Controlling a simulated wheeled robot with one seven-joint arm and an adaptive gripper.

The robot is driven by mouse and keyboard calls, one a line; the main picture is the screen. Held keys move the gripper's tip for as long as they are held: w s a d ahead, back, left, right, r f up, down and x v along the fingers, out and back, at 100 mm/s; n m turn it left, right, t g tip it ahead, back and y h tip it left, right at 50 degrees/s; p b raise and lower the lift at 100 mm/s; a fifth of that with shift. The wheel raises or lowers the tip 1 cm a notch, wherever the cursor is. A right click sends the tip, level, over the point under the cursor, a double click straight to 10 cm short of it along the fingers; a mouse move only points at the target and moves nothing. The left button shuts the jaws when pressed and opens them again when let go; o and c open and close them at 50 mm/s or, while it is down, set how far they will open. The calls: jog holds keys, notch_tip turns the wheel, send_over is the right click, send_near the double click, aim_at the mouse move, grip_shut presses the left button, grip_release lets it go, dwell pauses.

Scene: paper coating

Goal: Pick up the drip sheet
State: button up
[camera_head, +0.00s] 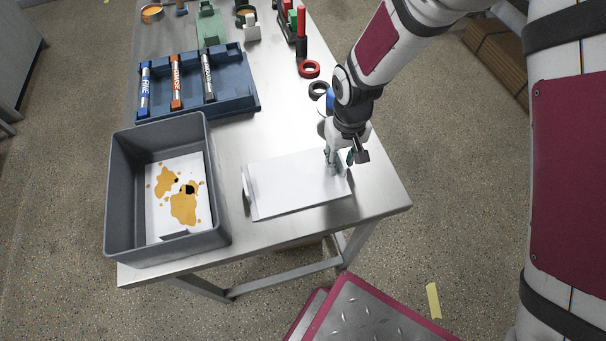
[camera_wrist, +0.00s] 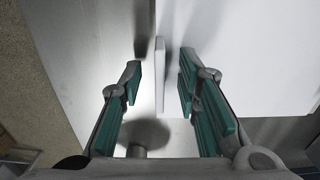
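A clean white sheet (camera_head: 290,190) lies flat near the front right of the metal table, with a raised white lip at its left end and another at its right end. My gripper (camera_head: 342,165) is low over the right end. In the wrist view my gripper (camera_wrist: 160,85) is open, its teal-padded fingers on either side of the upright lip (camera_wrist: 160,60), with gaps on both sides. A second white sheet (camera_head: 158,220), stained with yellow-brown and black blots, lies in the grey bin (camera_head: 116,205). I cannot tell which is the drip sheet.
A blue tray (camera_head: 232,105) with several markers stands behind the bin. A red ring (camera_head: 309,69) and a black ring (camera_head: 318,89) lie behind my gripper. The table's right edge is close to my gripper. Bare table lies between tray and clean sheet.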

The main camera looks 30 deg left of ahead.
grip_shut()
jog(key=shift+r, duration=0.1)
